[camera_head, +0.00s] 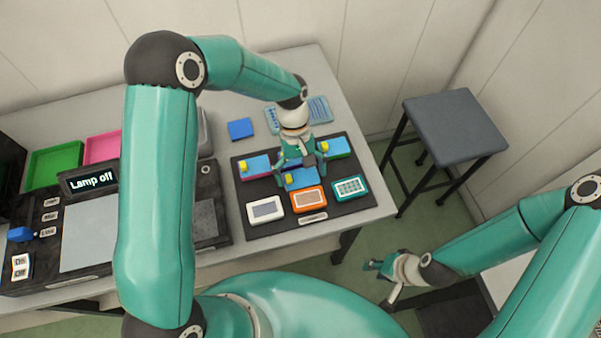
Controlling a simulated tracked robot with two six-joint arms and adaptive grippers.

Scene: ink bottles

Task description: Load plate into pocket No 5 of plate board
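The black plate board (240,215) lies on the right part of the table. Its front row shows a white plate (265,209), an orange-framed plate (308,200) and a teal plate (350,188). My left gripper (299,172) points down over the board's middle, right above a blue piece (302,180) with a yellow knob. Its fingers partly hide that piece, and their grip is unclear. My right gripper (371,267) is off the table's front right, away from the board.
A blue square (240,129) and light-blue printed sheets (320,109) lie behind the board. Green (55,163) and pink (103,147) trays and a "Lamp off" display (91,181) stand at left. A dark stool (455,125) stands right of the table.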

